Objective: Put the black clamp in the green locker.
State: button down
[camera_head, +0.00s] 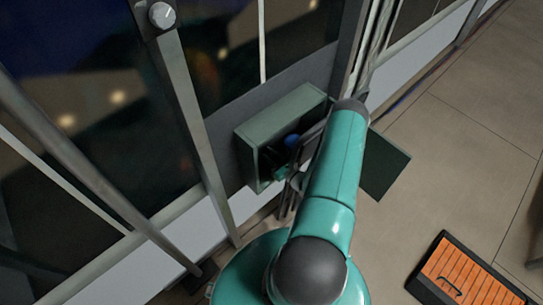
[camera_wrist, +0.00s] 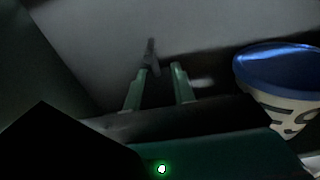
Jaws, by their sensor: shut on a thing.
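The green locker (camera_head: 283,106) is an open box fixed to the dark wall, with its green door (camera_head: 385,165) swung out to the right. My gripper (camera_head: 281,162) reaches into its opening, mostly behind my teal arm. In the wrist view, the two green fingers of my gripper (camera_wrist: 160,78) are inside a dim grey space. A dark, narrow piece, seemingly the black clamp (camera_wrist: 150,55), sticks up at the left fingertip. Most of its shape is lost in shadow. I cannot tell whether it touches the locker's inner surface.
A white cup with a blue top (camera_wrist: 277,80) stands close to the right of the fingers; its blue part shows in the locker in the head view (camera_head: 292,140). An orange slatted tray (camera_head: 468,277) with a black rim and a thin black hooked thing lies on the tiled floor. Grey posts stand left.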

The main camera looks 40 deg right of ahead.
jog(key=c, duration=1.2)
grip_release()
jog(key=shift+o, duration=0.2)
jog(key=shift+r, duration=0.1)
jog(key=s, duration=1.2)
jog(key=shift+d, duration=0.15)
